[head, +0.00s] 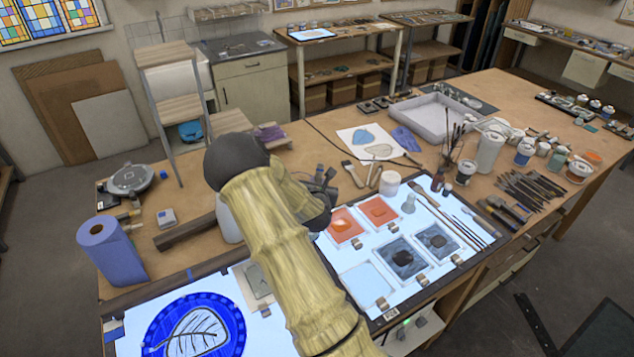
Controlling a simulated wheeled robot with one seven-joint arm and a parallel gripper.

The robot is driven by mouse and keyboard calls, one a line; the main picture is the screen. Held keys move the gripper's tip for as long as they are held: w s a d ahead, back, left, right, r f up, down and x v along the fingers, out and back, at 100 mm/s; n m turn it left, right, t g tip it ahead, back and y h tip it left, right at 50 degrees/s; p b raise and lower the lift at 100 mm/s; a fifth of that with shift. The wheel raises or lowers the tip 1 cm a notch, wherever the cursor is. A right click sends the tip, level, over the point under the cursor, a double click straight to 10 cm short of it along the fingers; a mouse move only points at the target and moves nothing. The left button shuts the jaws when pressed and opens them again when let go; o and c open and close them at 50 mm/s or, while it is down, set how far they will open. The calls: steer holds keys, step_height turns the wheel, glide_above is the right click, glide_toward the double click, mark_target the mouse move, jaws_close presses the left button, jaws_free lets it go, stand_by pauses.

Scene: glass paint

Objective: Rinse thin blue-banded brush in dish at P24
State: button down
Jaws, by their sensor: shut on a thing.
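My gripper (322,182) shows as dark parts at the middle of the head view, above the bench. My tan-sleeved arm covers much of it. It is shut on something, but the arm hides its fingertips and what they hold. I cannot make out the blue-banded brush or its band. A white rounded vessel (229,222) shows partly behind my arm, to its left; I cannot tell whether it is the dish. A small white label (391,313) is on the light panel's front edge, too small to read surely.
A lit panel holds orange (378,211) and dark glass squares (403,258). A brush jar (448,165), white pots (389,183) and loose brushes (459,226) crowd its far right. A blue paper roll (111,250) stands left. A blue leaf roundel (197,327) lies in front.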

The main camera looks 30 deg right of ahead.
steer(key=shift+f, duration=0.1)
steer(key=shift+f+b, duration=0.9)
steer(key=shift+f, duration=0.4)
steer(key=f+b, duration=0.2)
steer(key=f, duration=0.1)
steer(key=a+f+b, duration=0.1)
steer(key=f+b, duration=0.1)
steer(key=shift+s+f, duration=0.15)
steer(key=shift+s, duration=0.25)
steer(key=shift+a, duration=0.1)
steer(key=shift+s, duration=0.25)
steer(key=shift+w, duration=0.15)
